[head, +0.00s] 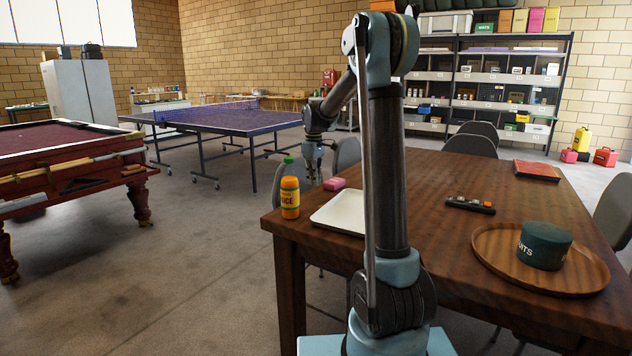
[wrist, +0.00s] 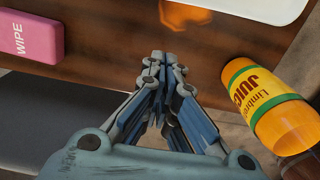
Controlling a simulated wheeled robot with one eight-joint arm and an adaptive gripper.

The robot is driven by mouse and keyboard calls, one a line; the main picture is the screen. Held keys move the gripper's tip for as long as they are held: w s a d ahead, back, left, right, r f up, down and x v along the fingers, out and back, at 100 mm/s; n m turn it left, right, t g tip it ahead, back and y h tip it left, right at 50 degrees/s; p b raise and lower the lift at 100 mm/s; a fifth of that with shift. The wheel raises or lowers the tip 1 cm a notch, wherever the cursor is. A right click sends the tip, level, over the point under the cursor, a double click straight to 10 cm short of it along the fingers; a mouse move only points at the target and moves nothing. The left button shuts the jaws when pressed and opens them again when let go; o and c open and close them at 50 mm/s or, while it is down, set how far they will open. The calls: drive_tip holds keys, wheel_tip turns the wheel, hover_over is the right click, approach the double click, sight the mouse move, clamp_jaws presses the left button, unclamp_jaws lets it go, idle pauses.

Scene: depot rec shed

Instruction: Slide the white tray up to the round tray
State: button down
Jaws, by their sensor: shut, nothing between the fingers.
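The white tray (head: 338,211) lies flat on the left end of the wooden table, partly hidden behind my arm. Its white edge also shows at the top right of the wrist view (wrist: 262,7). The round wooden tray (head: 500,262) lies at the table's right side, well apart from the white tray, with a dark green tin (head: 544,246) on it. My gripper (head: 316,180) is shut and empty. It points down near the table's far left edge, beyond the white tray. In the wrist view its closed fingertips (wrist: 165,58) are apart from the tray.
A juice bottle (head: 290,198) stands on the table's left corner, close to my gripper. A pink wipe block (head: 335,184) lies behind the white tray. A remote-like black object (head: 470,205) and a red book (head: 537,171) lie farther right. Bare wood separates the trays.

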sight(320, 204)
wheel_tip(320, 204, down, 8)
drive_tip(key=shift+r, duration=0.15)
drive_tip(key=shift+s+d+r, duration=0.25)
drive_tip(key=shift+s+d, duration=0.55)
drive_tip(key=shift+d, duration=0.3)
drive_tip(key=shift+s+d, duration=0.4)
drive_tip(key=shift+d, duration=0.2)
